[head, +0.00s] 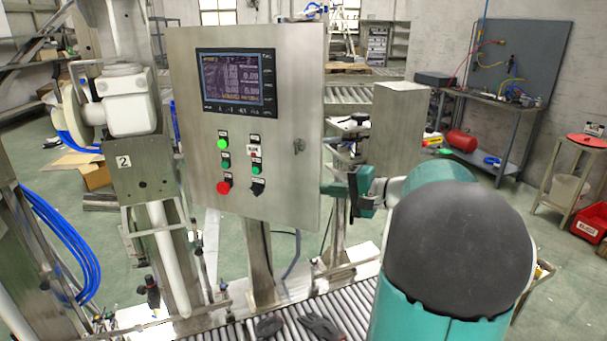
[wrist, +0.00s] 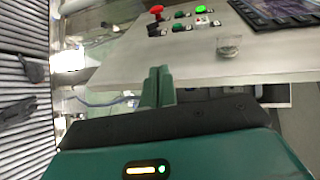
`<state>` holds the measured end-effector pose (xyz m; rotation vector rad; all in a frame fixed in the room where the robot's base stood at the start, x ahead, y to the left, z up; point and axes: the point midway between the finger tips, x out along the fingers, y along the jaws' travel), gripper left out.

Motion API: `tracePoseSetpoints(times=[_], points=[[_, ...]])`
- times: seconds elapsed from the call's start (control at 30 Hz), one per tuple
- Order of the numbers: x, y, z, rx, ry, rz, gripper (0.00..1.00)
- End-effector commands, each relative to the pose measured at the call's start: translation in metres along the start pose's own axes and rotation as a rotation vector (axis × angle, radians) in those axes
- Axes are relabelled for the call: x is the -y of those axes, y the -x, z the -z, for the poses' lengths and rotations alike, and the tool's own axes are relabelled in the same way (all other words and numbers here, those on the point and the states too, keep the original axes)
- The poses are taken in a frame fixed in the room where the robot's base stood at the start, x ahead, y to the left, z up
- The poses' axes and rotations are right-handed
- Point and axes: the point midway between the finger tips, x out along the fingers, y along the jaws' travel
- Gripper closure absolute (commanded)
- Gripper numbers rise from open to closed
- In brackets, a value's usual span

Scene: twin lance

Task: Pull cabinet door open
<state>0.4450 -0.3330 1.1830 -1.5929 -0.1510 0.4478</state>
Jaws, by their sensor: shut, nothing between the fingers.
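The cabinet is a grey steel box whose front door (head: 262,187) carries a screen, several buttons and a small latch (head: 299,146) near its right edge. The door also shows in the wrist view (wrist: 185,60), with the latch (wrist: 229,47) close to its edge. My gripper (head: 328,188) is at the right edge of the door, below latch height. In the wrist view its two green fingertips (wrist: 158,84) are together with nothing between them, at the door's edge. I cannot tell whether they touch the door, or whether it is ajar.
A roller conveyor (head: 345,307) with dark gloves (head: 322,326) on it runs below the cabinet. A white machine (head: 128,100) stands left of the cabinet. A workbench (head: 505,160) is at the far right, with open floor before it.

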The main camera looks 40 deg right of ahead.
Motion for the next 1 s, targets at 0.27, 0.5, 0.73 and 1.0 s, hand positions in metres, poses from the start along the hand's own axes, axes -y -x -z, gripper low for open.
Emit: tracePoseSetpoints(times=[0.27,0.5,0.73,1.0], points=[[-0.006,0.068,0.075,-0.184,-0.028,0.19,1.0],[0.0,0.039,0.081,-0.18,-0.027,0.193,1.0],[0.008,-0.004,0.09,-0.18,-0.029,0.192,1.0],[0.013,-0.027,0.079,-0.183,-0.029,0.191,1.0]])
